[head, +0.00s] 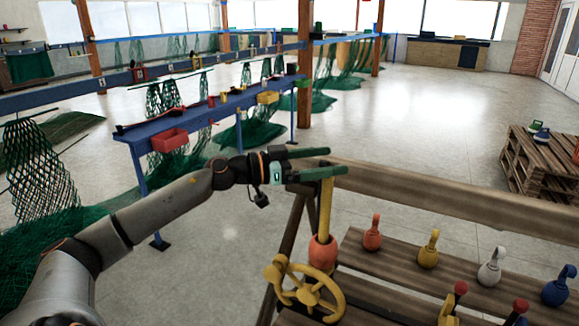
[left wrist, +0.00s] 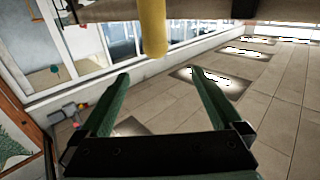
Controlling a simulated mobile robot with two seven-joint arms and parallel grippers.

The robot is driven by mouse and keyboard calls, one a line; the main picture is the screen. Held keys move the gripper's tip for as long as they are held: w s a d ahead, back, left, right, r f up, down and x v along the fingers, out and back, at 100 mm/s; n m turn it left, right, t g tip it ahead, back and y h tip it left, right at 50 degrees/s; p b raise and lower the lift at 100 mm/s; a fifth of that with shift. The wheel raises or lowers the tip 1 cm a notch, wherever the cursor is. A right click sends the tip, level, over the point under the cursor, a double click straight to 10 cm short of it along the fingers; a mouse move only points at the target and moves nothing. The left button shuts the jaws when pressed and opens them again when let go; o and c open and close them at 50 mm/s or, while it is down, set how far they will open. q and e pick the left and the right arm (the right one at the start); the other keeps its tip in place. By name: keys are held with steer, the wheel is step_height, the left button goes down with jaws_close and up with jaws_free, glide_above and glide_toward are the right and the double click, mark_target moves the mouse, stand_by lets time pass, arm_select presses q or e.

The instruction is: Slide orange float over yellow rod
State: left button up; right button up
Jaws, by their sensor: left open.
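The yellow rod (head: 325,208) stands upright at the near end of the wooden frame; it also shows at the top of the left wrist view (left wrist: 152,28). The orange float (head: 322,252) is around the lower part of the rod, with the rod rising from its top. My left gripper (head: 337,161) is open and empty at the rod's upper end, above the float. In the left wrist view its two green fingers (left wrist: 161,76) are spread apart, with the rod ahead of their tips. The float is not visible there. My right gripper is not in view.
A yellow handwheel (head: 306,293) stands just below the float. Orange (head: 372,233), yellow (head: 429,250), white (head: 491,268) and blue (head: 556,288) pieces stand on the slatted bench (head: 400,262). A wooden beam (head: 450,200) runs behind. A blue table (head: 215,112) is at the left.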

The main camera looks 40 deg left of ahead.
arm_select(q)
steer(key=b+v, duration=0.1)
steer(key=v, duration=1)
stand_by(0.4)
stand_by(0.6)
